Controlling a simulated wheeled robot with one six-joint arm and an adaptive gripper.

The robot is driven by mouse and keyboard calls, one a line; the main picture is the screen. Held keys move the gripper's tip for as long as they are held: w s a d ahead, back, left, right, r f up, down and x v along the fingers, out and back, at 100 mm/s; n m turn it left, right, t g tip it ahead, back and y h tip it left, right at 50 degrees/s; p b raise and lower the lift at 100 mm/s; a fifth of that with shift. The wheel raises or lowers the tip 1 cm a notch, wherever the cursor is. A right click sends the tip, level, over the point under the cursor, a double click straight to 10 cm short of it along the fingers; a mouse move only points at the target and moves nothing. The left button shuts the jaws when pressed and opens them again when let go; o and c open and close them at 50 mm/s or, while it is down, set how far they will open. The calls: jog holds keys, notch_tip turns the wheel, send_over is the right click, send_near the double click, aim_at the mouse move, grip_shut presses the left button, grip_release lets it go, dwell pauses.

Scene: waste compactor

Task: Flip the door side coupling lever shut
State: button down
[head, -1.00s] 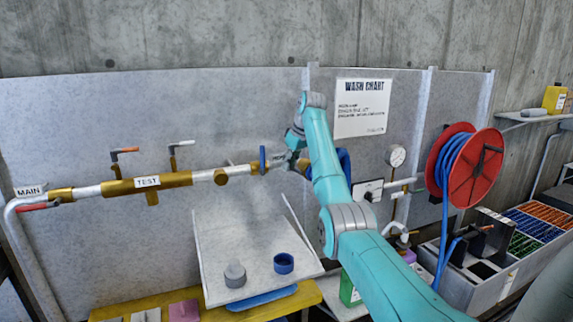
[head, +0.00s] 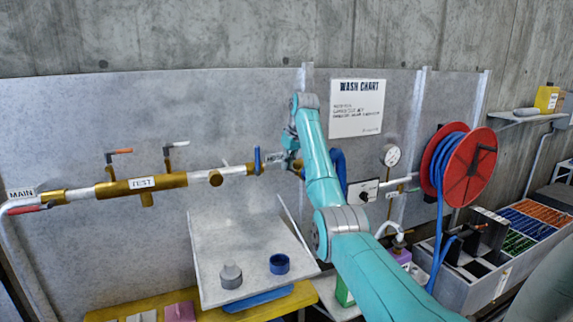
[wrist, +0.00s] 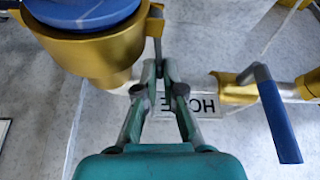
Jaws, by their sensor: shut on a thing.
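In the wrist view a brass coupling (wrist: 88,57) with a blue round face (wrist: 85,8) fills the upper left. A thin grey metal lever (wrist: 157,24) hangs from the coupling's right side. My gripper (wrist: 160,70) is shut on this lever's lower end, with its fingertips drawn together. I cannot tell from the picture whether this is the door side. In the head view my gripper (head: 291,152) is at the right end of the pipe, beside the HOSE label (head: 277,158). The coupling and its levers are mostly hidden behind my arm there.
A blue-handled valve (wrist: 278,118) stands close right of my fingers; it also shows in the head view (head: 257,160). The brass test pipe (head: 142,183) runs left along the wall. A pressure gauge (head: 391,155) and a red hose reel (head: 466,170) stand right.

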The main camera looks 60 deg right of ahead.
jog(key=c, duration=1.6)
grip_release()
jog(key=shift+r, duration=0.15)
jog(key=v, duration=0.7)
jog(key=shift+s+r, duration=0.15)
